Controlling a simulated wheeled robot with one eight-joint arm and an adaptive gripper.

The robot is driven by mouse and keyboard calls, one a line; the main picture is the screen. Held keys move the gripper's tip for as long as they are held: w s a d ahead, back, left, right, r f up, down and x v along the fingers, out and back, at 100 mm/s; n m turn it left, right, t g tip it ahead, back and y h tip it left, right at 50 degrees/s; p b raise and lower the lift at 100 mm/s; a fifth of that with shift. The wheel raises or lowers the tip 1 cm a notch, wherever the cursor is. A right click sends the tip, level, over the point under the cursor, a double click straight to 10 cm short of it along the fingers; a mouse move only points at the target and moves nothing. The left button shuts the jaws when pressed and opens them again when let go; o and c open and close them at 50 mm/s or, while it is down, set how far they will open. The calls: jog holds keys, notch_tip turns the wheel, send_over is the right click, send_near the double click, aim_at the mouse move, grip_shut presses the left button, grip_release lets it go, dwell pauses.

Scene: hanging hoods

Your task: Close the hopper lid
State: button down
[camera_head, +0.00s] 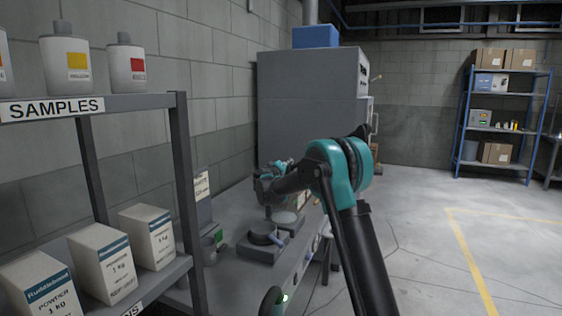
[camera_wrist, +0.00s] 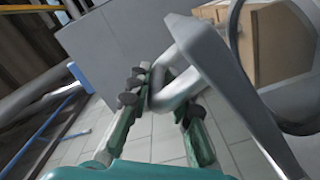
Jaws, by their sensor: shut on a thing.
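My gripper (camera_wrist: 160,98) shows its two teal and dark fingers in the wrist view, shut on a bent grey handle (camera_wrist: 181,88). The handle joins a grey bar or plate (camera_wrist: 215,65) that runs down to the lower right; this looks like part of the hopper lid, but its whole shape is cut off. In the head view my gripper (camera_head: 279,168) is small, at the far end of my arm above the bench. My wrist partly hides it, and I cannot make out the lid's angle there.
A tall grey cabinet (camera_head: 308,90) with a blue box (camera_head: 316,36) stands behind my gripper. A samples shelf (camera_head: 130,102) stands at left, a blue rack (camera_head: 500,99) at back right. The right floor is clear.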

jog(key=d+f+m, duration=0.2)
jog(key=f+m, duration=0.1)
jog(key=shift+s+d, duration=0.2)
jog(key=shift+s, duration=0.2)
jog(key=shift+s+d+f, duration=0.15)
jog(key=shift+d+f, duration=0.2)
jog(key=shift+f, duration=0.55)
jog(key=c, duration=1.5)
grip_release()
jog(key=shift+s+d, duration=0.1)
jog(key=v, duration=1.2)
